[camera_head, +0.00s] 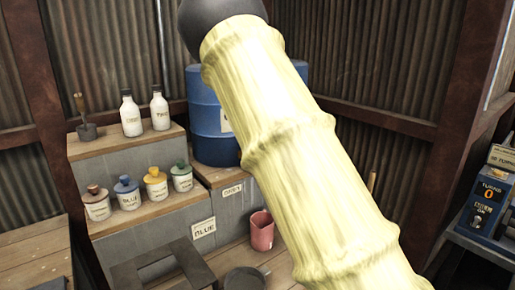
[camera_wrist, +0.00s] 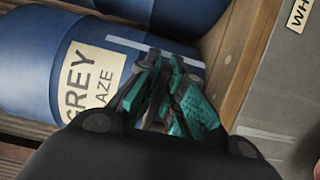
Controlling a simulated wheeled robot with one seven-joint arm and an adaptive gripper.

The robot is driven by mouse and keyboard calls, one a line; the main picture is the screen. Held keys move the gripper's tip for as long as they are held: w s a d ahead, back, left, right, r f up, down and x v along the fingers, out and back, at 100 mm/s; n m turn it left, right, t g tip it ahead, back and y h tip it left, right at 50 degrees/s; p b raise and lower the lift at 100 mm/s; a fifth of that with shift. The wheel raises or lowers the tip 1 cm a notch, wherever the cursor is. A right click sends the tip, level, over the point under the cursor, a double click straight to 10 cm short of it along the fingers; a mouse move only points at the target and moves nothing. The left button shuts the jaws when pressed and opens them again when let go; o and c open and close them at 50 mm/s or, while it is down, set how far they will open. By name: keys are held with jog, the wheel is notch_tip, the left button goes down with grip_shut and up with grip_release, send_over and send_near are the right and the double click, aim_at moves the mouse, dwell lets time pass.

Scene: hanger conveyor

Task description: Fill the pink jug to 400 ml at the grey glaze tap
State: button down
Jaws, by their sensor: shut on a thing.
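The pink jug (camera_head: 262,231) stands upright on the low wooden bench in the head view, below a small sign and apart from the jars. Its fill level cannot be read. In the wrist view, the blue drum labelled grey glaze (camera_wrist: 38,65) lies close in front of my gripper (camera_wrist: 172,92). The teal fingers are shut at the drum's front, apparently on the grey glaze tap, which they mostly hide. In the head view my gripper is not visible and my pale arm covers the middle.
A blue drum (camera_head: 206,115) stands behind the steps. Several lidded jars (camera_head: 155,184) and two white bottles (camera_head: 131,114) stand on the stepped shelves at left. A dark frame-like object (camera_head: 150,265) is in front. Dark blue boxes (camera_head: 485,200) stand at right.

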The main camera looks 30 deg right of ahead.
jog(key=c, duration=1.5)
grip_release()
jog(key=shift+s, duration=0.1)
jog(key=v, duration=1.2)
jog(key=shift+a, duration=0.1)
